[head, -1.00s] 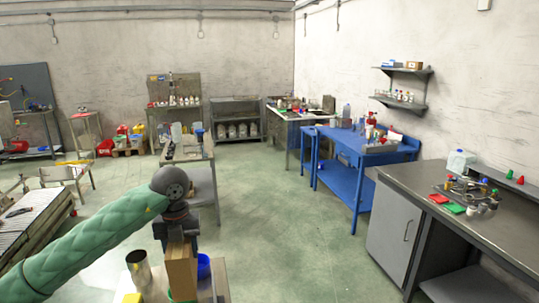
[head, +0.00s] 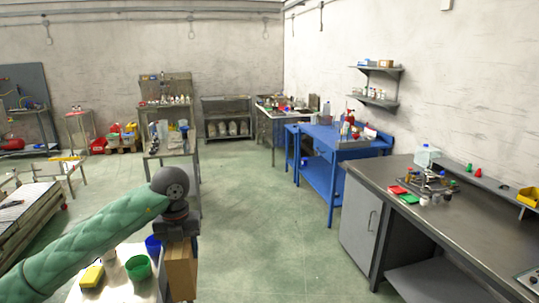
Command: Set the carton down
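The carton (head: 180,275) is a tall brown box hanging upright below my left gripper (head: 179,234). My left gripper points down and appears shut on the carton's top; its fingertips are mostly hidden. The carton is at the right edge of a small light table (head: 118,291), right of a green cup (head: 138,268) and a blue cup (head: 153,245). Its lower end runs near the bottom of the picture, so I cannot tell whether it touches anything. My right gripper is not in view.
A yellow block (head: 92,276) lies on the small table's left side. A grey workbench (head: 440,228) with red and green items stands at right, and a blue bench (head: 325,172) behind it. Open green floor (head: 255,230) lies between the carton and the workbench.

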